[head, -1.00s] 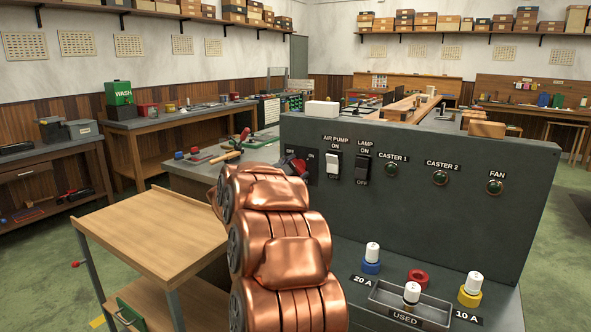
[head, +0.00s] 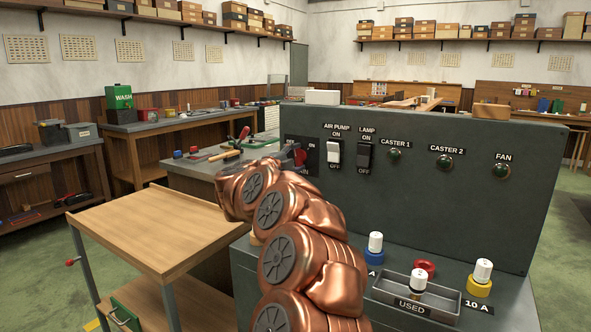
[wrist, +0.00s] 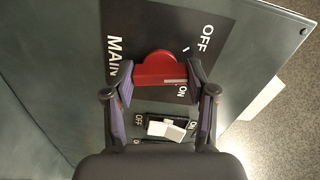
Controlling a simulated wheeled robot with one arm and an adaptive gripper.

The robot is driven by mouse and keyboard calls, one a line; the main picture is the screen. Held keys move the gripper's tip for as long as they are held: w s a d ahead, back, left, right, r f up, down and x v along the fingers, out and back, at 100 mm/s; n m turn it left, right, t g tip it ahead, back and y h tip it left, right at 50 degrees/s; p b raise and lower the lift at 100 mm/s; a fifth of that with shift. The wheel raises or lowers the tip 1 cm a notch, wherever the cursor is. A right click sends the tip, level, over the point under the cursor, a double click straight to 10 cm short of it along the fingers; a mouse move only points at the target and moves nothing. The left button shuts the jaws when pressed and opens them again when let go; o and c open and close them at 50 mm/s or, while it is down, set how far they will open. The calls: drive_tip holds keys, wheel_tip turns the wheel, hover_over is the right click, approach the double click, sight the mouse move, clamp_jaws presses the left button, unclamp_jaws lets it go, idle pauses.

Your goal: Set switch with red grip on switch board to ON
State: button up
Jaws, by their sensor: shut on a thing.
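The switch board (head: 450,215) is a dark grey panel standing upright at the centre right of the head view. Its red grip (wrist: 152,66) is a rounded knob with a straight bar, on a black plate (wrist: 212,38) marked MAIN, OFF and ON. A pale stripe at the bar's right end lies close to the ON mark. My gripper (wrist: 160,80) is shut on the red grip, one finger at each end of the bar. In the head view my copper-coloured arm hides much of the plate, and the red grip (head: 300,157) shows only partly.
A white air pump switch (head: 334,154) and a black lamp switch (head: 365,157) sit close to the right of my gripper. Fuses and a tray marked USED (head: 416,297) stand on the ledge below. A wooden cart (head: 150,230) stands at left.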

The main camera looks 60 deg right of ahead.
drive_tip(key=m+b, duration=0.6)
drive_tip(key=shift+f+m, duration=0.3)
drive_tip(key=shift+f, duration=0.1)
drive_tip(key=m+b, duration=0.3)
drive_tip(key=m, duration=0.1)
drive_tip(key=shift+r+b, duration=0.15)
drive_tip(key=shift+b, duration=0.15)
drive_tip(key=shift+r+m, duration=0.1)
drive_tip(key=shift+m, duration=0.3)
drive_tip(key=shift+r+b, duration=0.1)
drive_tip(key=shift+b, duration=0.2)
drive_tip(key=o, duration=1.2)
drive_tip(key=shift+c, duration=0.2)
drive_tip(key=shift+a, duration=0.1)
drive_tip(key=a, duration=1.1)
drive_tip(key=shift+s+a, duration=0.25)
drive_tip(key=shift+a, duration=0.15)
